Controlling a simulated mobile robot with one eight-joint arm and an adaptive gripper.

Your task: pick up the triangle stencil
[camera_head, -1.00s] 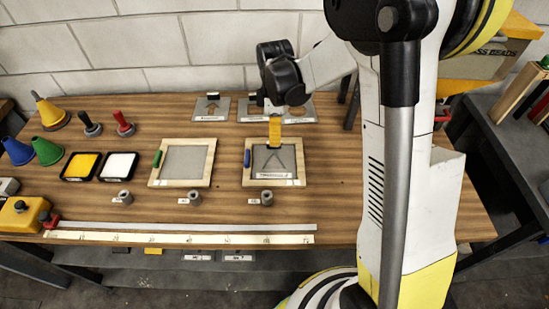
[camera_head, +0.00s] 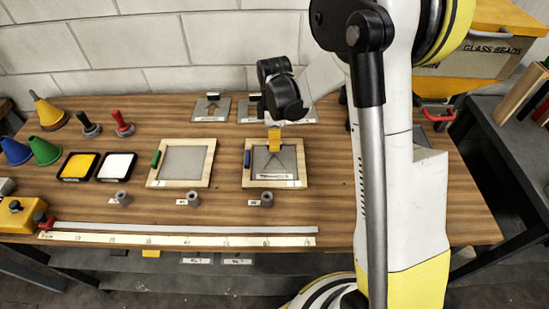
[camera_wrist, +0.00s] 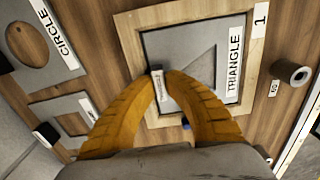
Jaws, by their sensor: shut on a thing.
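The triangle stencil (camera_head: 286,167) is a flat grey plate with a triangular cut-out and a white label. It lies within the wooden frame marked 1 (camera_head: 297,183). In the wrist view, the stencil (camera_wrist: 190,45) shows its TRIANGLE label (camera_wrist: 232,62) at the right. My gripper (camera_head: 274,149) reaches down over the frame's back half. In the wrist view, my yellow fingers (camera_wrist: 161,78) are closed on the stencil's small grip at the plate's near left edge. The fingers hide part of the grip. I see no clear gap under the plate.
A second framed panel (camera_head: 184,163) stands to the left. The circle stencil (camera_wrist: 27,42) and an arrow stencil (camera_head: 211,108) lie behind. A blue-handled tool (camera_head: 247,159) rests at the frame's left edge. Small grey cylinders (camera_head: 267,199) and a long ruler (camera_head: 180,240) lie in front.

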